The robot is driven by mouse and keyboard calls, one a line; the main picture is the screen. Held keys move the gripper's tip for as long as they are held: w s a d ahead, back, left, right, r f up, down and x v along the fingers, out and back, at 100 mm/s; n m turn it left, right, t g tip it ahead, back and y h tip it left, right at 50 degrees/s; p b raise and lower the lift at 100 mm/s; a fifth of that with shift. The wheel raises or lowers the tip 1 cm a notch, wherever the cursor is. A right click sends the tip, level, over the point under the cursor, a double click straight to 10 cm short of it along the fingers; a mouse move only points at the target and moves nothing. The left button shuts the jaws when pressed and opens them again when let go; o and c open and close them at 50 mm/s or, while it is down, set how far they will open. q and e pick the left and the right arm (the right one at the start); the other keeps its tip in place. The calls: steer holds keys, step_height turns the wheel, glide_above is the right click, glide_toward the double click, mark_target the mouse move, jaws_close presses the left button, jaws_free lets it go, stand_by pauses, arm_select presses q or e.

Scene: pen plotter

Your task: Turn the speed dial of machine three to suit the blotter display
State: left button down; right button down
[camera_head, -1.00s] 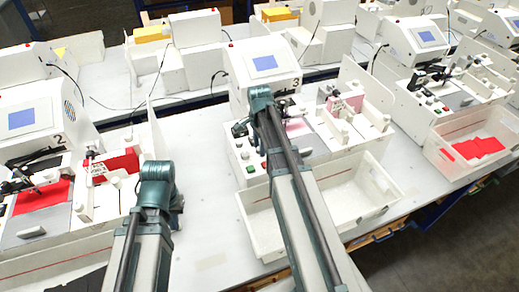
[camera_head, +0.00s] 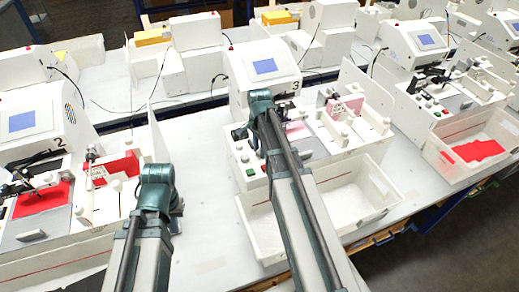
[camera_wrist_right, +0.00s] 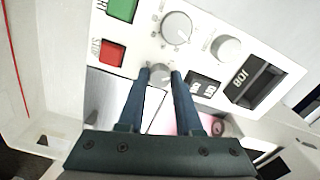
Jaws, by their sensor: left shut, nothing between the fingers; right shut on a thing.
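Machine three (camera_head: 264,68) stands in the middle of the head view, marked with a 3 and with a blue screen. Its control panel (camera_wrist_right: 140,20) fills the upper right wrist view, with a green START button, a red STOP button and a large dial (camera_wrist_right: 177,27) inside a ring of tick marks. A second grey knob (camera_wrist_right: 226,47) sits beside it. A dark display (camera_wrist_right: 257,82) shows white digits upside down. My right gripper (camera_wrist_right: 160,78) is shut on a small round grey knob (camera_wrist_right: 159,72) below the large dial. My left arm is raised; its gripper's fingers are hidden.
A white bin (camera_head: 350,195) stands in front of machine three. Machine two (camera_head: 30,125) is at left with red sheets. Another machine (camera_head: 425,45) and a bin of red sheets (camera_head: 430,150) are at right. Some white tabletop (camera_head: 205,195) is bare between the arms.

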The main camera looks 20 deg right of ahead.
steer(key=n, duration=0.7)
stand_by(0.6)
steer(key=c, duration=0.8)
jaws_free()
steer(key=shift+c, duration=0.2)
step_height(320, 180, up, 14)
steer(key=p, duration=1.4)
steer(key=shift+f, duration=0.1)
